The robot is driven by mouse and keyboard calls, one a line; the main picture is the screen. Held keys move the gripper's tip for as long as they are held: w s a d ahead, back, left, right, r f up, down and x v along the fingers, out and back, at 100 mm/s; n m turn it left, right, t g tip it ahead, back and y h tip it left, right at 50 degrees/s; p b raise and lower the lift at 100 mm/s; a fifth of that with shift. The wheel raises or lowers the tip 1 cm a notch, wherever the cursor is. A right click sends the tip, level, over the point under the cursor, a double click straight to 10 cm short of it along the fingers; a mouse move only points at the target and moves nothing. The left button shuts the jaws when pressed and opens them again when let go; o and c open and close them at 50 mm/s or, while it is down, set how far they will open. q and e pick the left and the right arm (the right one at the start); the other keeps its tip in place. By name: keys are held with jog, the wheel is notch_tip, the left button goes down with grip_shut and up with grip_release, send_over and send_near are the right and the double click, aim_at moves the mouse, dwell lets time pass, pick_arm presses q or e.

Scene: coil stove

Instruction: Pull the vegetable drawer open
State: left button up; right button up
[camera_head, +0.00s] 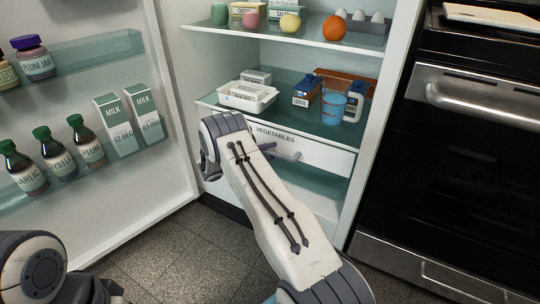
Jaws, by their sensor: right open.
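The vegetable drawer (330,158) is a white front labelled VEGETABLES, under the lower glass shelf inside the open fridge. It looks shut, flush below the shelf. A pale bar-like handle (286,155) shows at its front. My right arm reaches up from the bottom and covers the left part of the drawer. My right gripper (270,148) is open at the drawer front by the handle, mostly hidden behind my own wrist. I cannot tell whether its fingers are around the handle or touching it. Part of my left arm shows at the bottom left; its gripper is not visible.
The fridge door (120,215) stands open at left, with bottles and milk cartons on its racks. The lower shelf (300,122) holds a white carton, a blue cup (333,108) and boxes. An oven (460,170) stands close at right. The floor (190,250) in front is clear.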

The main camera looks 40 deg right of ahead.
jog(key=shift+d, duration=0.15)
grip_shut()
dwell(1.4)
